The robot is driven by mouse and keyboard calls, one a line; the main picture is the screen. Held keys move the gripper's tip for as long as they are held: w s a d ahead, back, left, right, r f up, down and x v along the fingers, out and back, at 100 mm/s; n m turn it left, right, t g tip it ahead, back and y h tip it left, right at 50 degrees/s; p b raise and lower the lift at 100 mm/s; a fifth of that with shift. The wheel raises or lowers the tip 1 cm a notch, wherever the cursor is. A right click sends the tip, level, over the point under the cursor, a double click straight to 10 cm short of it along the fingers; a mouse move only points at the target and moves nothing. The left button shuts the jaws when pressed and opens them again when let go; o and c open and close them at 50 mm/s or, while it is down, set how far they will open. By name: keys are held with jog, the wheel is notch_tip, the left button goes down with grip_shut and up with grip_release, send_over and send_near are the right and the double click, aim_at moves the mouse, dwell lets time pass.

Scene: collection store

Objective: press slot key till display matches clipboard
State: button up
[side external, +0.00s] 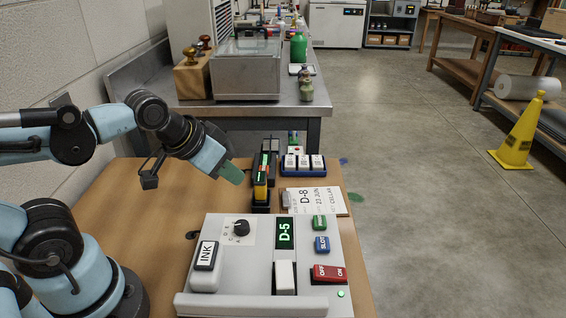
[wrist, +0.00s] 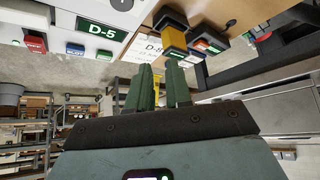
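The grey device (side external: 225,300) has a display (side external: 285,234) reading D-5; the wrist view shows the same reading on the display (wrist: 101,29). The blue slot key (side external: 322,244) is on the device's right side, below a green key (side external: 320,223); the slot key is also in the wrist view (wrist: 75,49). The clipboard paper (side external: 329,202) behind the device reads D-8, 23 JUN, CELLAR. My gripper (side external: 231,173) is raised above the table behind the device, left of the clipboard and apart from the slot key. In the wrist view its green fingers (wrist: 160,87) have a narrow, empty gap.
A red OFF/ON switch (side external: 330,273), a lit green lamp (side external: 341,293), a dial (side external: 241,228) and an INK block (side external: 206,255) are on the device. A yellow-and-black stamp (side external: 261,190) stands near my gripper. A blue tray (side external: 303,173) holds several white blocks behind the clipboard.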

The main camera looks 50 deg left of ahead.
grip_shut()
dwell(1.3)
